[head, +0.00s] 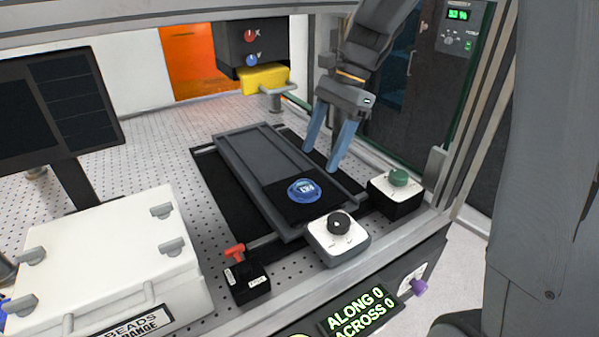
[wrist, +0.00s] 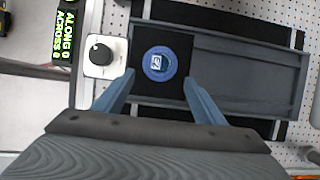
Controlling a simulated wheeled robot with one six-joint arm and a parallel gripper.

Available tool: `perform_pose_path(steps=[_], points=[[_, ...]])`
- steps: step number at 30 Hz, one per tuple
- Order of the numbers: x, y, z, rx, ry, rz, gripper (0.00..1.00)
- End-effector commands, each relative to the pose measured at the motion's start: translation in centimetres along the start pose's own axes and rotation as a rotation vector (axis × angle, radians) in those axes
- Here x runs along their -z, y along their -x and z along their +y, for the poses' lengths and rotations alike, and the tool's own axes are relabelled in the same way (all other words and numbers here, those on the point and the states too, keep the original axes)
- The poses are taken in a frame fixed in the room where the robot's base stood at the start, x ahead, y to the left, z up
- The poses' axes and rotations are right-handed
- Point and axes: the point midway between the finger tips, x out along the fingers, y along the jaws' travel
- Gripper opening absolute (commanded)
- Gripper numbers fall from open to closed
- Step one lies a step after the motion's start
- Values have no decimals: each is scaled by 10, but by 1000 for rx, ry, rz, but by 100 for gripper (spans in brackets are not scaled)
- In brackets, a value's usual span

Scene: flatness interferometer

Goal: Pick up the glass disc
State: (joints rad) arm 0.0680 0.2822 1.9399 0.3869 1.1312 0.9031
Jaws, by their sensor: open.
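The glass disc (head: 304,190) is a round blue piece with a pale marking at its centre. It lies on the black square at the near end of the grey stage (head: 262,160). In the wrist view the disc (wrist: 160,63) shows ahead of the fingertips, between their lines. My gripper (head: 325,150) has two blue fingers pointing down, spread apart with nothing between them. It is above the stage's right side, behind and to the right of the disc. In the wrist view my gripper (wrist: 158,82) is also open and empty.
A white box with a black knob (head: 338,224) stands just in front of the disc. A green-button box (head: 397,193) is to the right, a red-handled box (head: 246,275) front left. A white case (head: 110,255) fills the left. A dark head with a yellow block (head: 264,79) hangs behind.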

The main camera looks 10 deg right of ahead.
Motion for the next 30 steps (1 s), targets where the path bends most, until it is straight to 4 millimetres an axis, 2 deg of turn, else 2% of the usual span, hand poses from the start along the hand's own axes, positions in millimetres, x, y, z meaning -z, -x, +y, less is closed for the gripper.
perform_pose_path(steps=[11,21,30], points=[[-6,-31,0,-6,3,-3,64],[-8,-74,5,-4,0,-3,64],[-7,-78,4,-1,0,-1,62]])
